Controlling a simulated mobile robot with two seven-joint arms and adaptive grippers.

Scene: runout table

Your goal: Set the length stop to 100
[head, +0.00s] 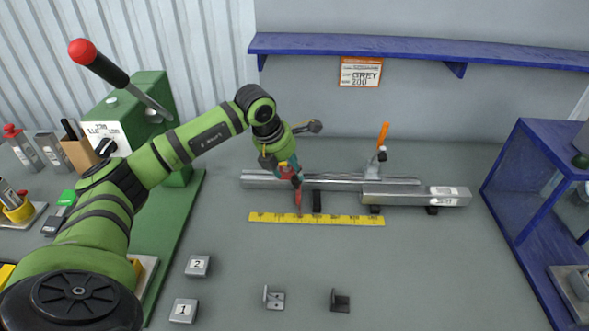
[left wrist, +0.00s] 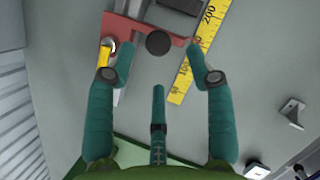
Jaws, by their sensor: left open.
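The red length stop (head: 297,192) sits on the metal rail (head: 256,181), its lower end reaching the yellow scale (head: 335,219). In the left wrist view the red stop (left wrist: 125,28) has a round black knob (left wrist: 158,43), and its right end lies beside the scale (left wrist: 208,35), near the 200 mark. I cannot read its exact setting. My left gripper (head: 288,166) is over the stop; in the left wrist view its teal fingers (left wrist: 160,60) are spread on either side of the knob, with nothing held. My right gripper is not in view.
A grey bar (head: 415,196) lies at the rail's right, near an orange-handled lever (head: 383,135). Blocks marked 2 (head: 198,266) and 1 (head: 183,311) and brackets (head: 274,299) (head: 340,301) stand in front. A card (head: 360,72) reads GREY 200. A blue frame (head: 520,185) bounds the right.

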